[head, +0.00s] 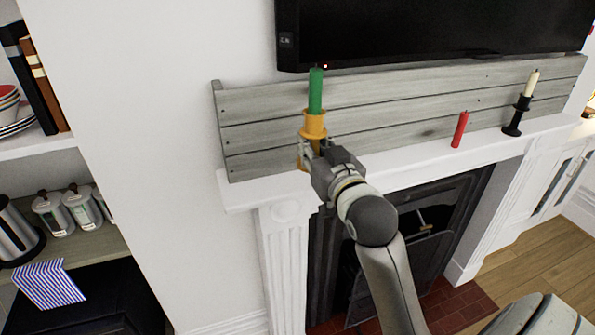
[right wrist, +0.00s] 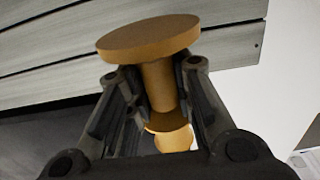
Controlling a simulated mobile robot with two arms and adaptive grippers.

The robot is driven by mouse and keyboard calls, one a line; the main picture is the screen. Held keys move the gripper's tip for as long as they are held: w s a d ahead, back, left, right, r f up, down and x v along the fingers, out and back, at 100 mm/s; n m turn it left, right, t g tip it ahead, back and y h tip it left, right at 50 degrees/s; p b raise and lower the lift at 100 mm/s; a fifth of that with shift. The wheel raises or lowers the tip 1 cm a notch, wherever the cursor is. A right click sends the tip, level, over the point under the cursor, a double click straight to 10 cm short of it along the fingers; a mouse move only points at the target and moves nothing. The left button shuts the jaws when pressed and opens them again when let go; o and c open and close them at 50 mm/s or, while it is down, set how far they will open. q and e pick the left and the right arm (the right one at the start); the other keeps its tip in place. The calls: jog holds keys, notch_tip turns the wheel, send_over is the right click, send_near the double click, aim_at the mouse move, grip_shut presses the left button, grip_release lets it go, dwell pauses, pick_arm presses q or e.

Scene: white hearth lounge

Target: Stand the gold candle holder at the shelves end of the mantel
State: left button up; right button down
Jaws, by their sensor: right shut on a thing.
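The gold candle holder (head: 314,124) bears a green candle (head: 316,90) and stands upright over the left end of the white mantel (head: 386,163), the end near the shelves (head: 37,147). My right gripper (head: 317,152) is shut on its stem, reaching in from the front. In the right wrist view, the holder's round foot (right wrist: 148,38) shows above the fingers (right wrist: 160,88), which close on both sides of the stem. The gripper partly hides the foot in the head view, so I cannot tell whether it touches the mantel. My left gripper is not in view.
A red candle (head: 460,129) stands farther right on the mantel, then a black holder with a cream candle (head: 531,84). A grey plank panel (head: 390,107) runs along the wall behind, with a TV (head: 430,30) above it. The mantel is clear between the gold holder and red candle.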

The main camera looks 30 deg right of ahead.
jog(key=w+f, duration=0.2)
jog(key=w+d+f+p, duration=0.1)
jog(key=w+f, duration=0.1)
jog(key=w, duration=0.1)
jog(key=w+f, duration=0.2)
jog(key=shift+w+d+f+p, duration=0.15)
jog(key=shift+w+d+p, duration=0.15)
jog(key=shift+w+d, duration=0.1)
jog(key=shift+w+f, duration=0.5)
jog(key=shift+f, duration=0.15)
jog(key=shift+d+f, duration=0.1)
jog(key=shift+f, duration=1.4)
jog(key=shift+f, duration=0.1)
jog(key=c, duration=1.7)
grip_release()
jog(key=shift+f, duration=0.15)
jog(key=o, duration=0.4)
